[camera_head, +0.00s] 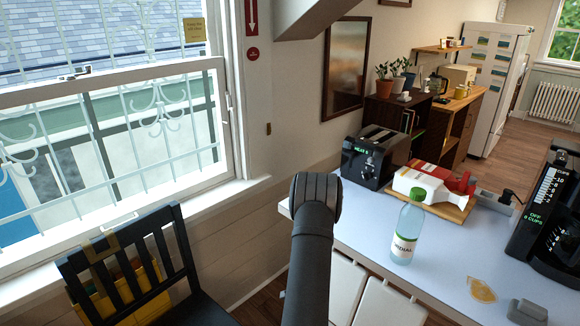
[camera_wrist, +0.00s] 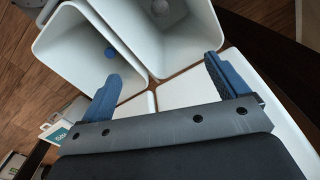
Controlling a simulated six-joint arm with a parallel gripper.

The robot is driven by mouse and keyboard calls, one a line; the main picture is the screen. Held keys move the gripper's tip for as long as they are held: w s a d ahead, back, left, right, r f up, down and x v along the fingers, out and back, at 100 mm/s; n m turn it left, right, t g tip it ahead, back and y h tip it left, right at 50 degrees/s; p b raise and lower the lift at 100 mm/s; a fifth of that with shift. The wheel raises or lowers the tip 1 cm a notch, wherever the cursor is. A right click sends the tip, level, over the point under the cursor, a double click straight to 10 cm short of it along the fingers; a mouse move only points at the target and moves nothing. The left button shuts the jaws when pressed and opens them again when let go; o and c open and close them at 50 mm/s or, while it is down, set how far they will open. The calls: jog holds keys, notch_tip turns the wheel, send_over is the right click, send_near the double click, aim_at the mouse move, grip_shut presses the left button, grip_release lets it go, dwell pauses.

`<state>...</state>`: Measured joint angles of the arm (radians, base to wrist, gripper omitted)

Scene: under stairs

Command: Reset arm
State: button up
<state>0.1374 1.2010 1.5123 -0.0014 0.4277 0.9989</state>
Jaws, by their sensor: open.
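My gripper (camera_wrist: 162,66) shows in the wrist view with its two blue fingers spread wide apart. It is open, with nothing held between the fingers. Beyond the fingers are two white open bins, one at the left (camera_wrist: 70,48) and one at the upper middle (camera_wrist: 185,45). A small blue round thing lies inside the left bin. In the head view my dark arm rises from the bottom middle, in front of the counter's left edge. The gripper itself cannot be made out there.
The pale counter (camera_head: 370,228) holds a bottle with a green cap (camera_head: 406,228), a black toaster (camera_head: 372,158), a wooden board (camera_head: 450,208) with cartons and a black coffee maker (camera_head: 550,215). A dark chair (camera_head: 130,265) stands left by the window.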

notch_tip(320, 180, down, 12)
jog(key=shift+f, duration=0.2)
dwell(0.4)
jog(key=w+a+r+n, duration=0.1)
jog(key=w+r+n, duration=0.1)
jog(key=r, duration=1.2)
jog(key=w+a+r+n, duration=0.2)
jog(key=r+n, duration=0.1)
jog(key=r, duration=1.2)
jog(key=w+a+r+n, duration=0.1)
jog(key=w+r+n, duration=0.1)
jog(key=r, duration=1.3)
jog(key=shift+w+a+r+n, duration=0.25)
jog(key=shift+w+a+n, duration=0.15)
jog(key=shift+w, duration=0.05)
dwell(0.4)
dwell(1.6)
